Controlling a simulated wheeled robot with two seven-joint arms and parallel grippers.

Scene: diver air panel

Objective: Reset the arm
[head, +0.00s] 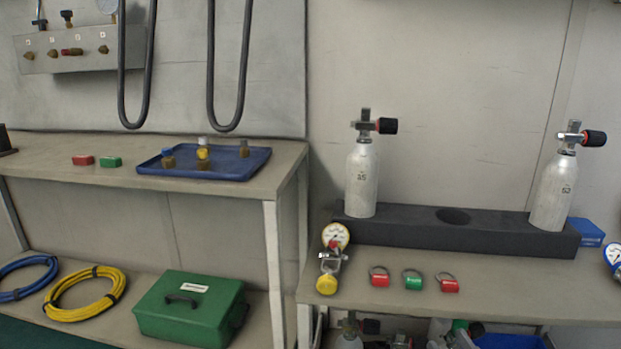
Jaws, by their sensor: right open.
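Neither of my grippers can be made out in the head view, and no part of my arms shows clearly. Two grey cylinders, one at the left (361,182) and one at the right (553,192), stand upright in a black rack (455,232) on the right bench. Each has a metal valve with a dark knob on top. The rack's middle hole is empty. In front of the rack lies a gauge fitting with a white dial (336,236) and a yellow cap (327,284). Red and green ringed tags (412,281) lie beside it.
The left bench holds a blue tray (222,172) with several small fittings, and red and green blocks (111,162). Below are a green case (190,308) and coiled hoses (86,293). Black hose loops (229,128) hang on the wall near a valve panel (80,51).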

